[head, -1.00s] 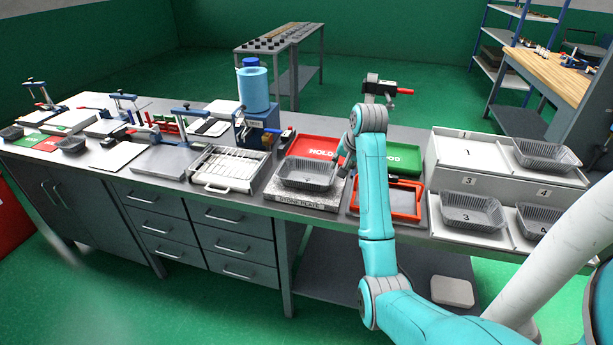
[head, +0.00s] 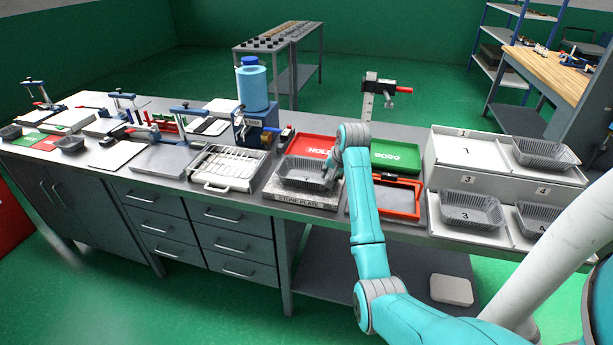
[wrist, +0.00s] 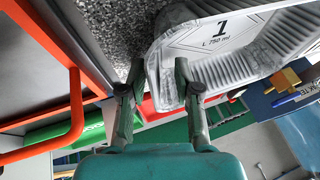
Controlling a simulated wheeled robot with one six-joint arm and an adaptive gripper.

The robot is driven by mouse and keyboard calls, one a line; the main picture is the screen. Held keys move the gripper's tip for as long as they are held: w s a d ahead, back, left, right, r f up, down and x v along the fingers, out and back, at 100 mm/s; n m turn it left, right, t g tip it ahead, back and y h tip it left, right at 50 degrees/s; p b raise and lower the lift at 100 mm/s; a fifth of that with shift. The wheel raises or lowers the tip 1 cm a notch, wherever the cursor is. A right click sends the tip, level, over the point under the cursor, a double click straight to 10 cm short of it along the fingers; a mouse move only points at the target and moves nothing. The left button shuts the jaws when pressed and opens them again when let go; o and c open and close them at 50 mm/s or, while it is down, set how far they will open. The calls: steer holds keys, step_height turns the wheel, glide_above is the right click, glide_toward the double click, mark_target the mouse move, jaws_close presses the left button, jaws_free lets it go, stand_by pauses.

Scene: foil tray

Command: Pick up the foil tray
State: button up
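A ribbed grey foil tray (head: 300,176) sits on the speckled stone plate (head: 305,200). In the wrist view the foil tray (wrist: 215,65) shows its inside, with a label reading 1 and 750 ml. My gripper (head: 331,172) is down at the tray's right end. In the wrist view my gripper (wrist: 158,76) is open. One finger is outside the tray's end wall and the other is over its inside, with the rim between them. A gap shows between the fingers; I cannot tell whether either touches the foil.
A red HOLD tray (head: 313,146) and a green GOOD tray (head: 395,157) lie behind. An orange-red frame (head: 403,214) is close on the right. A white stepped rack (head: 455,183) with more foil trays stands further right. A wire-rack pan (head: 228,166) is on the left.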

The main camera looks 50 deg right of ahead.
jaws_close()
steer(key=shift+r, duration=0.1)
step_height(320, 180, up, 10)
steer(key=shift+f, duration=0.1)
stand_by(0.4)
